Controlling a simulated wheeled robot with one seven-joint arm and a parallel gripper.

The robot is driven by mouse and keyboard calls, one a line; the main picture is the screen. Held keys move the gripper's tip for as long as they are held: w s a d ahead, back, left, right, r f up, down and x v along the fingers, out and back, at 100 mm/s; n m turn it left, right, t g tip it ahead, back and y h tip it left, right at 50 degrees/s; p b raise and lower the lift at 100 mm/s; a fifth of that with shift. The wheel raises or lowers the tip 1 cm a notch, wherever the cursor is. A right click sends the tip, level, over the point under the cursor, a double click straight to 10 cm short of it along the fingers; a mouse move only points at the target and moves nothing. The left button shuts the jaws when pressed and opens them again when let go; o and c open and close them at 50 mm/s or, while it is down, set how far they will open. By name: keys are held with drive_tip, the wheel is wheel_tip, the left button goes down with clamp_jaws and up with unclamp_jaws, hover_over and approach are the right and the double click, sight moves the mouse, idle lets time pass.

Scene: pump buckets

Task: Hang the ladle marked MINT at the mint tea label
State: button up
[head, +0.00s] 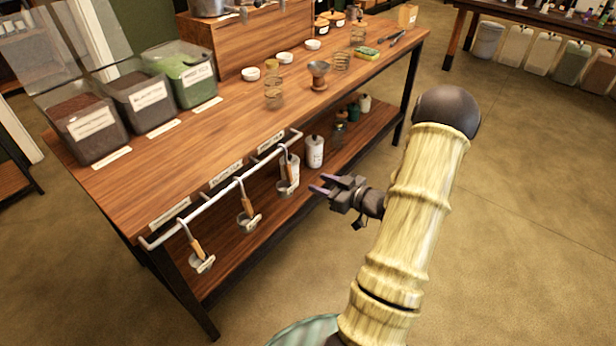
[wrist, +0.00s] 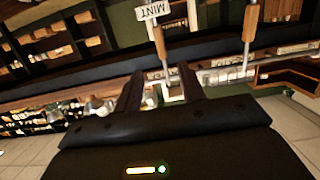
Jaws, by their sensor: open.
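Three ladles with wooden handles hang on a white rail (head: 215,199) along the front of the wooden table, the left ladle (head: 197,247), the middle ladle (head: 246,208) and the right ladle (head: 286,165). In the wrist view the tag MINT (wrist: 153,11) appears upside down, beside the handle of one ladle (wrist: 159,42); another handle (wrist: 249,24) shows to its right. My gripper (head: 318,184) is open and empty, apart from the right ladle, in front of the table. Its fingers (wrist: 162,78) straddle the lower part of the MINT ladle's handle in the picture.
Three tea bins, the rightmost green (head: 186,74), stand on the table (head: 225,120). Small label plates (head: 226,174) line its front edge. Bare floor (head: 510,200) lies to the right.

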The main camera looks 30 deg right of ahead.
drive_tip(key=v, duration=0.6)
drive_tip(key=shift+s+p, duration=0.2)
drive_tip(key=shift+p, duration=0.1)
drive_tip(key=shift+d, duration=0.1)
drive_tip(key=w+a+r+m+g+h, duration=0.1)
drive_tip(key=w+a+r+g+h, duration=0.1)
drive_tip(key=w+a+g+h, duration=0.5)
drive_tip(key=s+a+r+m+g+y, duration=0.1)
drive_tip(key=s+a+r+m+g, duration=0.15)
drive_tip(key=s+a, duration=0.55)
drive_tip(key=s+a+r+m+g+y, duration=0.1)
drive_tip(key=s+a+r+g, duration=0.15)
drive_tip(key=s+a, duration=0.55)
wheel_tip(320, 180, up, 25)
drive_tip(key=w+a+p, duration=0.1)
drive_tip(key=a+p, duration=0.1)
drive_tip(key=p, duration=2.3)
drive_tip(key=shift+w+a+r+p, duration=0.2)
drive_tip(key=shift+w+p, duration=0.1)
drive_tip(key=shift+p, duration=0.1)
